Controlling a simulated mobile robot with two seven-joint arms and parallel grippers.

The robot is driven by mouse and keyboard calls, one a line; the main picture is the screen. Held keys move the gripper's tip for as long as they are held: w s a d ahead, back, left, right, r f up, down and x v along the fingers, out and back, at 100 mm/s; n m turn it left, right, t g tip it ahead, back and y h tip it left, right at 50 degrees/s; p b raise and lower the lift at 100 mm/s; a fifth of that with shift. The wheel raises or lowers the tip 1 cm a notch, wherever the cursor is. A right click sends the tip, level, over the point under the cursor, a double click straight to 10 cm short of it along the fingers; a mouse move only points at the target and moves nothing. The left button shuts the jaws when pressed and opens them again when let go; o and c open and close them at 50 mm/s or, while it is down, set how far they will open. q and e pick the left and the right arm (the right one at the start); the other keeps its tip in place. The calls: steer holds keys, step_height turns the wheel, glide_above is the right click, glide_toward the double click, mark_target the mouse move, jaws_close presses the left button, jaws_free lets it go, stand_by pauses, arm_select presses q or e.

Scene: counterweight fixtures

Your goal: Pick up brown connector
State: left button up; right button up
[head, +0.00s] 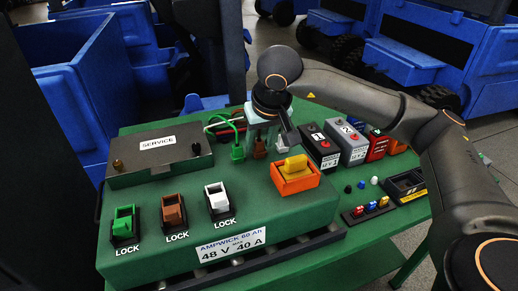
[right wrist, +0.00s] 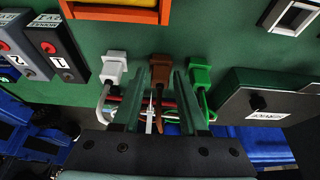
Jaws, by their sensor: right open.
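The brown connector (head: 260,150) is plugged in at the back of the green charger box, between the green connector (head: 237,152) and the white connector (head: 283,146). In the right wrist view the brown connector (right wrist: 160,66) stands upright in the picture, between the two fingers. My right gripper (head: 262,137) is open, with its fingers (right wrist: 162,88) on either side of the brown connector and its cable; I cannot tell whether they touch it. The white connector (right wrist: 113,68) and green connector (right wrist: 200,78) sit just outside the fingers. My left gripper is not in view.
Green, brown and white LOCK switches line the front of the green box (head: 270,222). An orange holder (head: 296,182) with a yellow block and a grey SERVICE cover (head: 160,156) flank the connectors. Numbered batteries (head: 320,147) stand right. Blue carts are behind.

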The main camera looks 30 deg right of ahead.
steer(key=shift+f, duration=0.1)
steer(key=shift+c, duration=0.2)
steer(key=c, duration=0.4)
steer(key=shift+r, duration=0.75)
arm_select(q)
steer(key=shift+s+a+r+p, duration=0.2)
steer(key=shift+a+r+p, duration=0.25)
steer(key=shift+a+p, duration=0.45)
arm_select(e)
steer(key=s+r, duration=0.3)
steer(key=s, duration=0.1)
steer(key=s+r, duration=0.4)
steer(key=s, duration=0.1)
steer(key=s+r, duration=0.4)
steer(key=s, duration=0.1)
steer(key=shift+d+r, duration=0.2)
steer(key=shift+r, duration=0.05)
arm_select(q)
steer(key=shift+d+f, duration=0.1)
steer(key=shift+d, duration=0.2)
